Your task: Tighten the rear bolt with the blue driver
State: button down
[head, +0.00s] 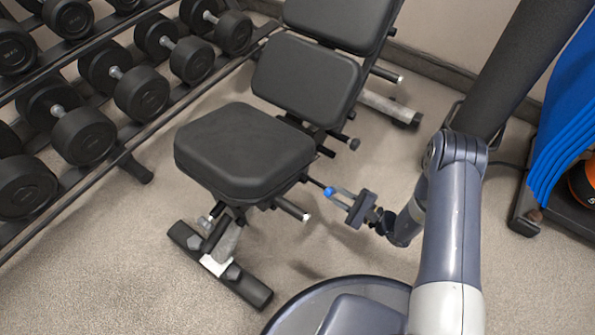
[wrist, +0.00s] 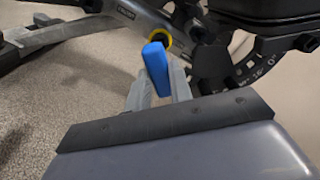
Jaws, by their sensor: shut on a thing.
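The blue driver (head: 329,191) is between the fingers of my gripper (head: 338,198), beside the right side of the weight bench (head: 245,150). A thin dark shaft runs from its blue end toward the bench frame, under the seat. In the wrist view the blue handle (wrist: 157,68) stands between the two grey fingers of my gripper (wrist: 160,85), which are shut on it. A yellow ring (wrist: 160,37) on the bench frame shows just beyond the handle. The driver's tip is hidden there, and I cannot tell whether it touches a bolt. I cannot pick out the rear bolt.
A dumbbell rack (head: 130,100) stands at the left. A dark post (head: 515,70) and blue hanging material (head: 570,110) are at the right. A bench peg (head: 292,209) sticks out near my gripper. The floor (head: 120,270) at the front left is clear.

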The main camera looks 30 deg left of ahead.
jog(key=shift+a, duration=0.65)
jog(key=m, duration=0.6)
jog(key=shift+m, duration=0.3)
jog(key=m, duration=0.6)
jog(key=shift+a+m, duration=0.1)
jog(key=shift+m, duration=0.2)
jog(key=shift+n, duration=1.4)
jog(key=shift+s+d, duration=0.1)
jog(key=shift+d, duration=2.25)
